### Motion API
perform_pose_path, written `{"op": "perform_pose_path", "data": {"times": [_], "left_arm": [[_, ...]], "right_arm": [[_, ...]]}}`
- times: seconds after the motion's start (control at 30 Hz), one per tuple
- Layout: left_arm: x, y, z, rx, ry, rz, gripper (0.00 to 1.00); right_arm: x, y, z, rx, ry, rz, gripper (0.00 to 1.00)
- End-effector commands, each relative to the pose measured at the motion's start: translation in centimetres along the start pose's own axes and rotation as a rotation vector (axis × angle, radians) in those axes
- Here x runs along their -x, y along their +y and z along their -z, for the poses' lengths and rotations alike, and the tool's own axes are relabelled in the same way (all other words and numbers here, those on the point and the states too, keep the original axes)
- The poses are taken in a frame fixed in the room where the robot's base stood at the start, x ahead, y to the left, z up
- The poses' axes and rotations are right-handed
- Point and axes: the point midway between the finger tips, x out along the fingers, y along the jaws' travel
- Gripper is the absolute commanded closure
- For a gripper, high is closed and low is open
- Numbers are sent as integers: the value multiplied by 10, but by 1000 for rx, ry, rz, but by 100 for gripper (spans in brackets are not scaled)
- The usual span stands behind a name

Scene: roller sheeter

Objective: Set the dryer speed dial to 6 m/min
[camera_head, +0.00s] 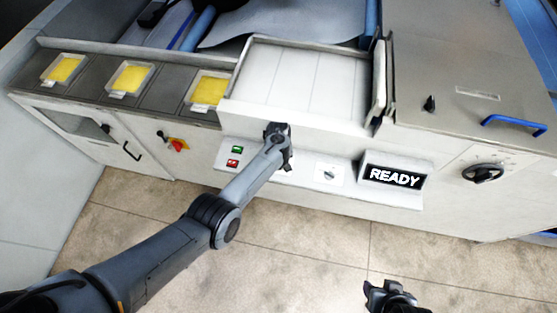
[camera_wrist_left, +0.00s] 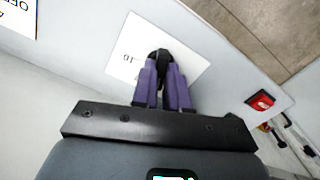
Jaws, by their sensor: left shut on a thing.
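My left gripper (camera_head: 283,163) is at the front panel of the machine, and my wrist hides most of what it holds in the head view. In the left wrist view, its purple fingers (camera_wrist_left: 163,82) are shut on a small black dial knob (camera_wrist_left: 159,54). The knob sits on a white plate (camera_wrist_left: 189,62) with a "10" mark showing; the other marks and the pointer are hidden or too small to read, so I cannot tell the setting. My right gripper (camera_head: 388,293) is low over the floor, away from the machine; its jaws are not clear.
Right of my left gripper are another white dial plate (camera_head: 329,173) and a display (camera_head: 394,177) reading READY. Green (camera_head: 237,150) and red (camera_head: 232,163) buttons are to its left. A large black knob (camera_head: 483,173) is far right. The floor in front is clear.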

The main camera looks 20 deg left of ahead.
Motion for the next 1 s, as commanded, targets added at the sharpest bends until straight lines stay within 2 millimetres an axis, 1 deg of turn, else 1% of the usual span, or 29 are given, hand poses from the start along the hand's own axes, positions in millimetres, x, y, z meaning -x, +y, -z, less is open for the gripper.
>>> {"op": "perform_pose_path", "data": {"times": [0.53,0.57,0.7,1.0], "left_arm": [[0,0,0,25,1,-1,100],[0,0,0,25,1,-1,82],[0,0,0,24,1,0,61],[1,0,0,24,1,0,61]], "right_arm": [[0,0,0,-1,0,0,50],[0,0,0,-1,0,1,50],[0,-1,0,-4,1,3,50],[1,-2,1,-7,1,6,50]]}}
